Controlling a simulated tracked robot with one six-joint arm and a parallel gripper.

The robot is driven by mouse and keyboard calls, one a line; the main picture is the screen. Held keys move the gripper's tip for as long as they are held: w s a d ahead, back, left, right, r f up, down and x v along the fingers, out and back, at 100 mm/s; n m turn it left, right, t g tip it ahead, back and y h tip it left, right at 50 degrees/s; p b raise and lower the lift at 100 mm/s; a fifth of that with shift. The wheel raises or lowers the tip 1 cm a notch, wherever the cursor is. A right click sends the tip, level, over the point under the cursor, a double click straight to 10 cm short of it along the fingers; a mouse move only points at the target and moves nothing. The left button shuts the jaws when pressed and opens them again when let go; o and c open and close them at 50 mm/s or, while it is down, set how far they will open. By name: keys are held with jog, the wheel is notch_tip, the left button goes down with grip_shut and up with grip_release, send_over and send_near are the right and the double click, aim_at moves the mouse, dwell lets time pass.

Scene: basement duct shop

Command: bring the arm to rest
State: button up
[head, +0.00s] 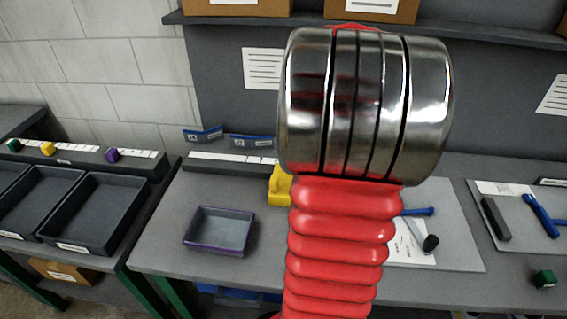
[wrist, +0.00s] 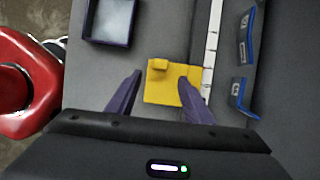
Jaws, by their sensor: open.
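My gripper (wrist: 160,77) shows in the wrist view with its two dark purple fingers spread apart. Nothing is held between them. A yellow block-like fixture (wrist: 168,88) on the grey bench lies beyond and partly behind the fingers; whether they touch it I cannot tell. In the head view the yellow fixture (head: 279,187) is partly hidden by my raised arm, whose red ribbed sleeve and metal end fill the middle. My gripper is not visible in the head view.
A purple-rimmed tray (head: 220,250) stands on the bench left of my arm. Black bins (head: 92,239) stand at far left. A hammer-like tool (head: 430,243), a dark bar (head: 495,219), a blue tool (head: 541,216) and a green cube (head: 544,278) lie to the right. A shelf (head: 490,37) runs above.

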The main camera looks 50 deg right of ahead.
jog(key=shift+v, duration=0.9)
jog(key=s+a+r+n+h, duration=0.1)
jog(key=a+n, duration=1.3)
jog(key=a, duration=0.4)
jog(key=s+a+r+n+t+h, duration=0.1)
jog(key=s+a+n, duration=0.1)
jog(key=a+n, duration=1.3)
jog(key=a, duration=0.3)
jog(key=shift+s+n+t, duration=0.25)
jog(key=shift+n+t, duration=0.05)
jog(key=shift+c, duration=0.4)
